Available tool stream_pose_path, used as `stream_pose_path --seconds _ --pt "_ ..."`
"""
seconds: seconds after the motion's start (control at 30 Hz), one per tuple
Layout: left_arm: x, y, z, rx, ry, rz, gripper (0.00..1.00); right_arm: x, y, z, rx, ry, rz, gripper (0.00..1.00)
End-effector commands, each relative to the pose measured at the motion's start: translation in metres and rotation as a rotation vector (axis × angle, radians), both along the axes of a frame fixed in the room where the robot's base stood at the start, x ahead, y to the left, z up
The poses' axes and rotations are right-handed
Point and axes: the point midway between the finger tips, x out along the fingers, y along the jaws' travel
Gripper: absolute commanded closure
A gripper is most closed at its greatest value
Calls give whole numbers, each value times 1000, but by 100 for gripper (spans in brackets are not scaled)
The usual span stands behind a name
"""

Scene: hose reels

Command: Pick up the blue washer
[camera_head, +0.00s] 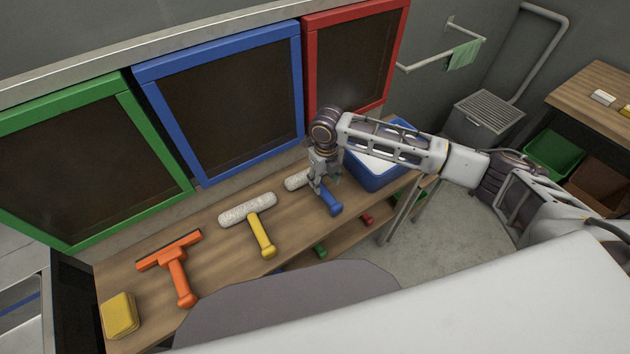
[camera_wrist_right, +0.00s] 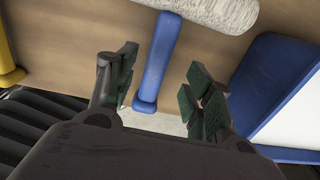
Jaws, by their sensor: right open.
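The blue washer has a white fluffy roller head (camera_head: 297,180) and a blue handle (camera_head: 331,204). It lies on the wooden bench, its handle towards the front edge. My right gripper (camera_head: 322,182) is over it and hides the part between head and handle. In the right wrist view the blue handle (camera_wrist_right: 157,62) shows between the two open fingers of my right gripper (camera_wrist_right: 158,82), with the white head (camera_wrist_right: 218,10) beyond. I see no finger closed on the handle. My left gripper is not in view.
A yellow-handled washer (camera_head: 262,237), an orange squeegee (camera_head: 175,263) and a yellow sponge (camera_head: 119,316) lie to the left on the bench (camera_head: 215,225). A blue bin (camera_head: 375,178) stands close on the right. Green, blue and red framed panels stand behind.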

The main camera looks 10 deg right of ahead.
Motion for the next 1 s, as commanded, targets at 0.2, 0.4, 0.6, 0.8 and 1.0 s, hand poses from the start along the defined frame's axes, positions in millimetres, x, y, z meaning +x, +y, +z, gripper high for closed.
stream_pose_path --seconds 0.2,0.4,0.6,0.8,1.0 --pt "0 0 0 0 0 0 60 0 0 0 0 0 0 48" --pt "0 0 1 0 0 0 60 0 1 -5 1 1 0 48" --pt "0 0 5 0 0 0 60 3 4 -22 1 1 -1 48" --pt "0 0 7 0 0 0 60 4 4 -44 -1 2 0 48" --pt "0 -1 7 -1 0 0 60 4 5 -52 0 -1 1 48"
